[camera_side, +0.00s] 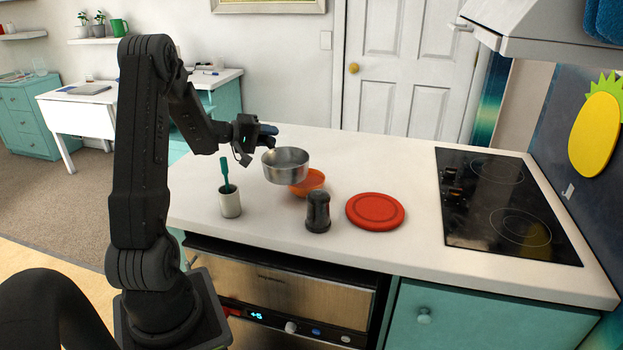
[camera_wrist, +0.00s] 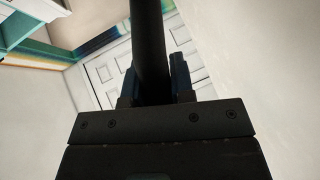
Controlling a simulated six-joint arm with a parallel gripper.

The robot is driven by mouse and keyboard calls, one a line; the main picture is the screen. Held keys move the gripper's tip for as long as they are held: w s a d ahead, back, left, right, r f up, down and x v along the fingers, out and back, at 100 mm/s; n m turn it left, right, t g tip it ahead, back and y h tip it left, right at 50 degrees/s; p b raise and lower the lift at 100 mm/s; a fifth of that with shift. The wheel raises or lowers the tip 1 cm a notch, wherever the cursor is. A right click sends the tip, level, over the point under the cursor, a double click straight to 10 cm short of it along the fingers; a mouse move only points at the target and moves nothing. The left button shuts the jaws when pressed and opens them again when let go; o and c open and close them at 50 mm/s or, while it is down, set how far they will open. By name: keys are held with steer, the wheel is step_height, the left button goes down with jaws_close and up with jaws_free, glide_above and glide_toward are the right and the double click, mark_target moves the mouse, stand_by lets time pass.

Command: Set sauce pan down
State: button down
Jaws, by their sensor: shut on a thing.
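The sauce pan (camera_side: 286,167) is a shiny steel pan in the side view, upright and seemingly held above the counter, in front of part of an orange bowl (camera_side: 308,183). My gripper (camera_side: 268,136) is at the pan's upper left, shut on its handle. In the wrist view the dark handle (camera_wrist: 151,45) runs up between the fingers of my gripper (camera_wrist: 155,88). The pan's body does not show in the wrist view. The gap between the pan and the counter is hard to judge.
On the white counter (camera_side: 400,250) stand a white cup with a teal utensil (camera_side: 230,203), a dark jar (camera_side: 318,212) and a round red trivet (camera_side: 375,211). A black cooktop (camera_side: 500,205) lies to the right under a hood (camera_side: 545,30). The counter between trivet and cooktop is clear.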

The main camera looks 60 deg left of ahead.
steer(key=w+d+r+m+g+h, duration=0.1)
steer(key=w+d+r+m+h, duration=0.15)
steer(key=w+d+h, duration=0.35)
steer(key=w+d+r+m+g+h, duration=0.1)
steer(key=w+d+r+m+g, duration=0.2)
steer(key=w, duration=0.6)
steer(key=shift+t, duration=0.6)
steer(key=shift+w+d+f, duration=1.4)
steer(key=shift+d+f, duration=0.05)
steer(key=shift+f, duration=0.5)
steer(key=shift+w+d+f, duration=1.35)
steer(key=shift+d+f, duration=0.1)
steer(key=shift+f, duration=0.55)
steer(key=shift+w+d+f, duration=1.4)
steer(key=shift+d+f, duration=0.05)
steer(key=shift+f, duration=0.5)
steer(key=c, duration=1)
jaws_free()
steer(key=shift+f, duration=0.15)
